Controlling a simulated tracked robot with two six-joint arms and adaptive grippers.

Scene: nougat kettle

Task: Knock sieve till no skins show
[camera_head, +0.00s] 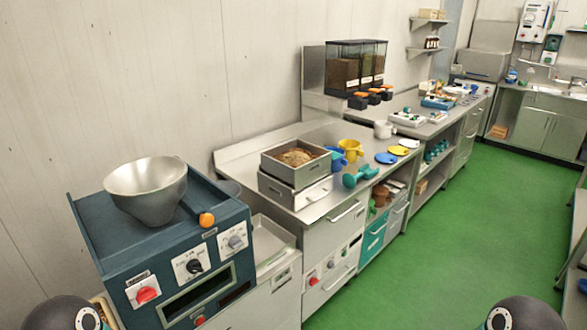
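A square steel box with raised walls (281,168), which looks like the sieve, stands on the steel counter. A heap of light brown, flaky or crumbly material (297,157) lies in it. I cannot tell skins from nuts at this size, and the box floor under the heap is hidden. A lower steel drawer-like unit (315,193) is directly beneath the box. Neither gripper is in view. Only dark rounded parts of my arms show at the bottom left and bottom right edges, well away from the box.
A dark blue machine with a steel bowl (146,188) stands at left front. Blue and yellow jugs (351,149) and a teal scoop-like item (360,176) are right of the box. Dispensers (356,67) stand behind. The green floor (460,215) is open at right.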

